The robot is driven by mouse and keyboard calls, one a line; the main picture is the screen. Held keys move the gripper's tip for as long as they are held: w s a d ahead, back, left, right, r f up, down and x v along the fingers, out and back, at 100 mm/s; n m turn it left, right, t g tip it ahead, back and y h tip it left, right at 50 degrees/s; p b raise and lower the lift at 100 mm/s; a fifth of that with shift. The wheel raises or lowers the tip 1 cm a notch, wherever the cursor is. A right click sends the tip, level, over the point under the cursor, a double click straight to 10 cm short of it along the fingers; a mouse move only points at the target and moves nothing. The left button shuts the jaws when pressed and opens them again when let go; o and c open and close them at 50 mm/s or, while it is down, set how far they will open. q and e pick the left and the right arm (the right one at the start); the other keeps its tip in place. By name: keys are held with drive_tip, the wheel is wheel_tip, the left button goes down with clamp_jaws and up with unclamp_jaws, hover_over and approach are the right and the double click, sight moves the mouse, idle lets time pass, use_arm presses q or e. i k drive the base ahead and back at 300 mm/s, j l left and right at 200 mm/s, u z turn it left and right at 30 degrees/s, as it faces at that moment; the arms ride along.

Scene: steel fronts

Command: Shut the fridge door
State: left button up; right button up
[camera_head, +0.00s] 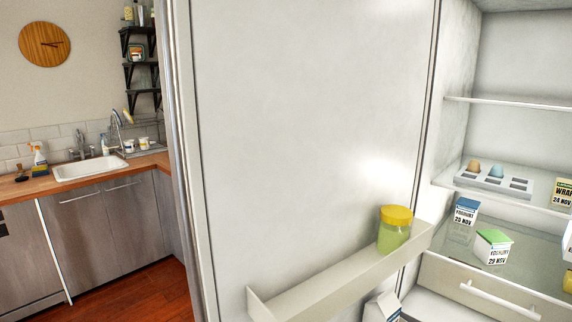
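The fridge door (310,130) stands open and fills the middle of the head view, with its inner face toward me. A door shelf (340,283) on it holds a jar with a yellow lid (394,228). The open fridge interior (520,60) is at the right, and the door's hinge side meets it there. The door's free edge (185,150) is at the left. Neither of my grippers is in view, and the door's handle is hidden.
Inside are an egg tray (492,183), yoghurt cartons (492,247) and a drawer (490,292). A white item (383,308) shows partly below the door shelf. At the left are a counter with a sink (90,168), a wall clock (45,44) and clear wooden floor (150,294).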

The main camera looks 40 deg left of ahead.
sight(291, 125)
drive_tip(key=j+z, duration=0.15)
drive_tip(key=j, duration=0.25)
drive_tip(key=k+j+z, duration=0.1)
drive_tip(key=j, duration=0.25)
drive_tip(key=k+j+z, duration=0.15)
drive_tip(key=j, duration=0.25)
drive_tip(key=j+z, duration=0.1)
drive_tip(key=j, duration=0.25)
drive_tip(key=k+j+z, duration=0.15)
drive_tip(key=j, duration=0.2)
drive_tip(key=k+j+z, duration=0.15)
drive_tip(key=j, duration=0.2)
drive_tip(key=i+j, duration=0.1)
drive_tip(key=j, duration=0.3)
drive_tip(key=i+j+z, duration=0.1)
drive_tip(key=j, duration=0.25)
drive_tip(key=i+j, duration=0.15)
drive_tip(key=j, duration=0.25)
drive_tip(key=z, duration=0.05)
